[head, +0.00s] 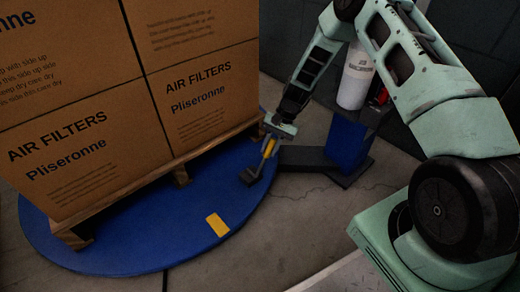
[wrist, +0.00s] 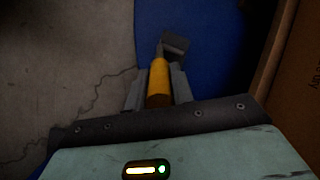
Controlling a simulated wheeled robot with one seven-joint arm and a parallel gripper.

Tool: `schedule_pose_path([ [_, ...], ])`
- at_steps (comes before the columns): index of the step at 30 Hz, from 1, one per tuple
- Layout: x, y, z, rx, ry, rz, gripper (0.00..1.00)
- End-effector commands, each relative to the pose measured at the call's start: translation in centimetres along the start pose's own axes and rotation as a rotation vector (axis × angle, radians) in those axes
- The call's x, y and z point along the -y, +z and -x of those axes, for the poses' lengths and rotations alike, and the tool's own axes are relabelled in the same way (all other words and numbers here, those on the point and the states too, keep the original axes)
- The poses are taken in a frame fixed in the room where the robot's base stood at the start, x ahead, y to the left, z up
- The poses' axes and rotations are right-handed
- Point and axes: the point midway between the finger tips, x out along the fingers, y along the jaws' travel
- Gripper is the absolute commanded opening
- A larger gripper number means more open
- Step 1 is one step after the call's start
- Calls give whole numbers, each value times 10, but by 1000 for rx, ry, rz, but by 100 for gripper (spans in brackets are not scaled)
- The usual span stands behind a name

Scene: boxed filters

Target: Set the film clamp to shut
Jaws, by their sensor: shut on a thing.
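The film clamp, as far as I can tell, is a yellow lever (head: 268,148) with a dark grey block (head: 250,175) at its lower end, at the right edge of the blue turntable. In the wrist view the yellow lever (wrist: 158,77) lies between the fingers, with the grey block (wrist: 175,46) beyond it over the blue. My gripper (head: 274,139) points down and is shut on the yellow lever; the fingers also show in the wrist view (wrist: 158,92). The lever stands tilted in the head view. Its lower joint is too small to make out.
Stacked air filter boxes (head: 70,140) on a wooden pallet (head: 165,180) fill the left of the blue turntable (head: 130,250), close to my gripper. A column with a white film roll (head: 356,78) stands behind. A yellow mark (head: 217,224) lies on the turntable. Floor at front is clear.

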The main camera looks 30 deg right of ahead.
Motion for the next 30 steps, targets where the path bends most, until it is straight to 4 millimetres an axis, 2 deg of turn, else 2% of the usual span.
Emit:
schedule_pose_path([
  [4,-7,-5,3,16,-9,-1,0],
  [15,-8,-6,3,20,-9,-1,0],
  [16,-8,-6,3,20,-9,-1,26],
  [18,-8,-6,3,20,-9,-1,45],
  [30,-6,-4,8,18,-10,0,45],
])
